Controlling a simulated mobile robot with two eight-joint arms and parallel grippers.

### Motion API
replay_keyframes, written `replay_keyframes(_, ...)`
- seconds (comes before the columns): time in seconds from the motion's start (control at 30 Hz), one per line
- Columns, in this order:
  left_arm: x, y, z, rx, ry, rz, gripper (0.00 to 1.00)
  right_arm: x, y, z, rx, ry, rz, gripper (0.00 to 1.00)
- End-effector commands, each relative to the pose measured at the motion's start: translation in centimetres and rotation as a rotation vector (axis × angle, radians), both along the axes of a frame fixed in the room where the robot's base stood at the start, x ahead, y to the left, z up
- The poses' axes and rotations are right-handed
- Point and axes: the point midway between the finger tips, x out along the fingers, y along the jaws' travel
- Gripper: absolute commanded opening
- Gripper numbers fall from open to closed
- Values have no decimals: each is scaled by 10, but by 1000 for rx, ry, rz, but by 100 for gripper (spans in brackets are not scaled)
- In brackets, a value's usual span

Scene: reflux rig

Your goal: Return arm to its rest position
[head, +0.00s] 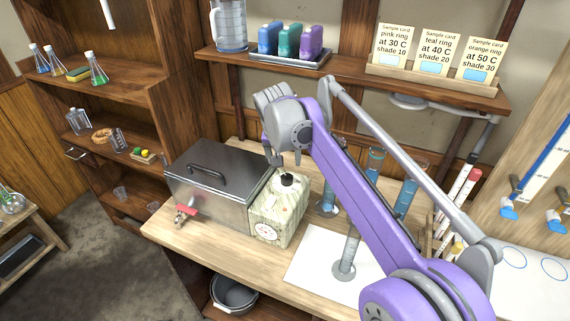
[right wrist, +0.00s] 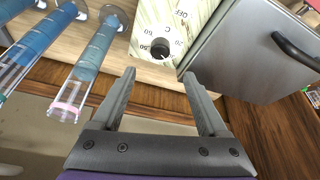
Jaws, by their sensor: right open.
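My purple and grey right arm reaches in from the lower right of the head view. Its gripper (head: 279,155) hangs above the bench, over the steel bath and the marbled control box. In the right wrist view the gripper (right wrist: 160,92) shows two grey fingers spread apart with nothing between them. The control box (right wrist: 158,25) lies beyond the fingertips, with a black dial (right wrist: 160,47) on its face. The box also shows in the head view (head: 268,232), with a dark knob (head: 287,179) on top. My left gripper is in neither view.
The steel bath (head: 200,190) with a lid handle and red tap stands left of the box. Blue-filled cylinders (head: 405,200) and a clear cylinder (head: 346,255) stand near my arm. Above is a shelf (head: 345,68) with sample cards and coloured bottles. A white sheet (head: 310,262) lies in front.

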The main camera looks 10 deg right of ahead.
Motion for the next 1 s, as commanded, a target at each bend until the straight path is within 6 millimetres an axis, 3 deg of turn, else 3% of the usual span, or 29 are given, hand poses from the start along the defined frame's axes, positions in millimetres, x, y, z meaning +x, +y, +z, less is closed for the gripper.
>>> replay_keyframes(0.57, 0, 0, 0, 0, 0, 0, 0, -6, -2, 3, 2, 0, 4, 77)
replay_keyframes(0.67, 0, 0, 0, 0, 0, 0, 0, -24, -9, 2, 5, -2, 24, 77)
replay_keyframes(0.77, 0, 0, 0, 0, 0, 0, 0, -57, -21, -2, 8, -8, 59, 77)
replay_keyframes(1.0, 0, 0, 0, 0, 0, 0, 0, -161, -47, -40, 16, -33, 166, 77)
